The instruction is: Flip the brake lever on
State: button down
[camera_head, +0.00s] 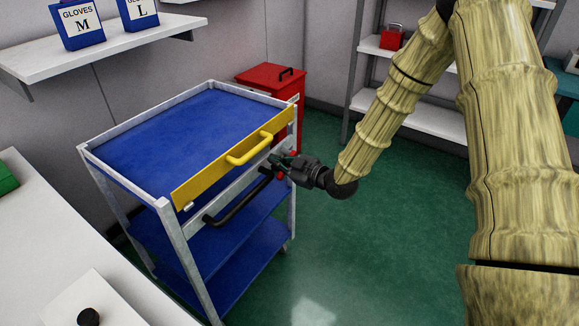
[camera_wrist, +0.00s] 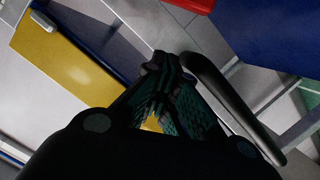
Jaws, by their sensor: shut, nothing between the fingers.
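The cart (camera_head: 168,215) has a pale metal frame, blue shelves and a yellow front panel with a yellow handle (camera_head: 250,148). A black curved bar (camera_head: 238,198) runs below the panel, and shows right of my fingers in the wrist view (camera_wrist: 222,92). A small red piece (camera_head: 280,176) shows just under my gripper. I cannot tell which part is the brake lever. My gripper (camera_head: 275,160) is shut and empty at the cart's right front, close to the bar's right end. In the wrist view, its fingers (camera_wrist: 165,85) meet beside the bar; contact is unclear.
A red bin (camera_head: 268,76) stands behind the cart. A shelf rack (camera_head: 430,118) stands at the back right. A white counter (camera_head: 60,250) is at the left, and a wall shelf (camera_head: 100,50) holds glove boxes. The green floor (camera_head: 380,240) right of the cart is clear.

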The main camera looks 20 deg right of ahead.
jog(key=shift+w+d+f, duration=0.15)
jog(key=shift+d+f, duration=0.1)
jog(key=shift+f, duration=0.3)
jog(key=shift+w+d+f, duration=0.15)
jog(key=shift+d+f, duration=0.15)
jog(key=shift+f, duration=0.3)
jog(key=shift+w+d+f, duration=0.15)
jog(key=shift+d+f, duration=0.1)
jog(key=shift+f, duration=0.3)
jog(key=shift+f+n+b, duration=0.3)
jog(key=shift+b, duration=0.05)
